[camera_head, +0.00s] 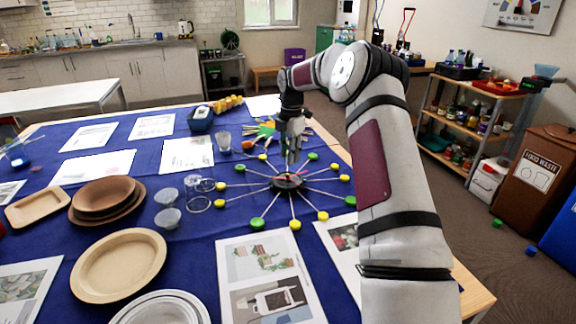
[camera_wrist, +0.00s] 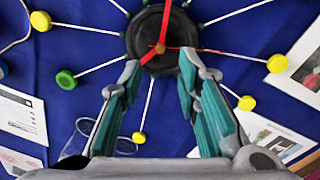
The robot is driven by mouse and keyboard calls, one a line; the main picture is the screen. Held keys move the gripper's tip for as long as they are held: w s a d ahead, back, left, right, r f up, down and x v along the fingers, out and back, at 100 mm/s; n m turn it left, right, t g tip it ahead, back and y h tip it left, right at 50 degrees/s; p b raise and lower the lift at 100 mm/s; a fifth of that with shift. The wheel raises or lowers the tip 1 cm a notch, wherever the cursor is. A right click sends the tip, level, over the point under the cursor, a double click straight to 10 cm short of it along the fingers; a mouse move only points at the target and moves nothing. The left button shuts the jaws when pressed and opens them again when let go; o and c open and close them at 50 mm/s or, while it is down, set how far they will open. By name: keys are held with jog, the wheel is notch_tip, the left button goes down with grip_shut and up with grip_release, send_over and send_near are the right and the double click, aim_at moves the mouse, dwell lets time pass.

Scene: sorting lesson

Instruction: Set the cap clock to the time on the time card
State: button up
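The cap clock lies flat on the blue cloth. Its round black hub (camera_head: 287,183) has white sticks running out to yellow and green caps. My gripper (camera_head: 291,160) points down above the hub. In the wrist view my gripper (camera_wrist: 160,70) is open, with its teal-padded fingers apart and nothing between them. The right fingertip overlaps the red hand; contact cannot be told. No time card can be made out among the sheets.
Glass cups (camera_head: 168,217) and wooden plates (camera_head: 118,265) stand left of the clock. A picture sheet (camera_head: 230,300) lies in front of it.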

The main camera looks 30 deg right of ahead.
jog(key=shift+s+r, duration=0.2)
jog(key=shift+r, duration=2.55)
jog(key=s+a+r+m+h, duration=0.1)
jog(key=s+a+r+m, duration=0.3)
jog(key=s+a+r, duration=0.5)
jog(key=s+a+r+m+h, duration=0.1)
jog(key=s+a+r+m, duration=0.3)
jog(key=s+a+r, duration=0.5)
jog(key=s+a+f+m+y, duration=0.1)
jog(key=s+a+f+m, duration=0.25)
jog(key=s, duration=0.65)
jog(key=s+a+f+m, duration=0.3)
jog(key=s+m, duration=0.1)
jog(key=s, duration=0.6)
jog(key=s+a+f+m+y, duration=0.1)
jog(key=s+a+f+m, duration=0.25)
jog(key=s, duration=0.65)
notch_tip(320, 180, up, 15)
jog(key=t+p, duration=0.3)
jog(key=p, duration=0.9)
jog(key=shift+d+p, duration=0.2)
jog(key=shift+p, duration=0.2)
